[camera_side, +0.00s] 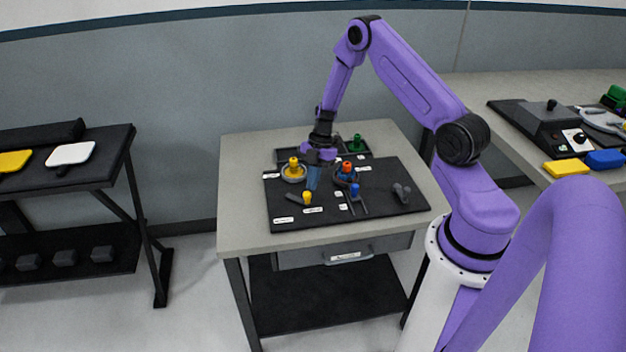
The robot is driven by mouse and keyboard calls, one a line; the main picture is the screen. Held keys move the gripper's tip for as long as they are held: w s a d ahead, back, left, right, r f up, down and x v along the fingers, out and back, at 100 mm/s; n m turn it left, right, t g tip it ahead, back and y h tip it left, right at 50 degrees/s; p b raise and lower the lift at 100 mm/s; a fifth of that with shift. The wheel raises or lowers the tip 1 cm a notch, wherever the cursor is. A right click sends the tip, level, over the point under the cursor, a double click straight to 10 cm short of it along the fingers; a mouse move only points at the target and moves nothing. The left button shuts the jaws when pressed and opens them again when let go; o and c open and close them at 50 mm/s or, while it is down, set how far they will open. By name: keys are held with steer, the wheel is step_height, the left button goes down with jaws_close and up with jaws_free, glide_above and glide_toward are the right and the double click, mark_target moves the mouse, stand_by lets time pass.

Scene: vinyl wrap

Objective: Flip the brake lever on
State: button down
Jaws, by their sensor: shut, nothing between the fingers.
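A black control board (285,213) lies on the grey table and carries several small controls with white labels too small to read. A yellow-tipped lever (306,198) lies low near the front left of the board. A blue-knobbed control (354,189) stands in a slot to its right. A grey control (401,192) sits at the right. I cannot tell which is the brake lever.
A green knob (357,142) is at the back in a dark tray. Side benches with other items stand left and right. The table's front edge (330,243) is clear.

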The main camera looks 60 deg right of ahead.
steer(key=shift+s+a+m+t, duration=0.3)
steer(key=shift+a+m, duration=0.1)
steer(key=shift+m, duration=0.3)
steer(key=shift+s+a+m, duration=0.2)
steer(key=shift+a+m, duration=0.35)
steer(key=shift+m, duration=0.25)
steer(key=shift+s+a, duration=0.15)
steer(key=shift+a, duration=2.15)
steer(key=shift+w+a, duration=0.3)
steer(key=shift+w, duration=0.05)
steer(key=shift+w, duration=0.1)
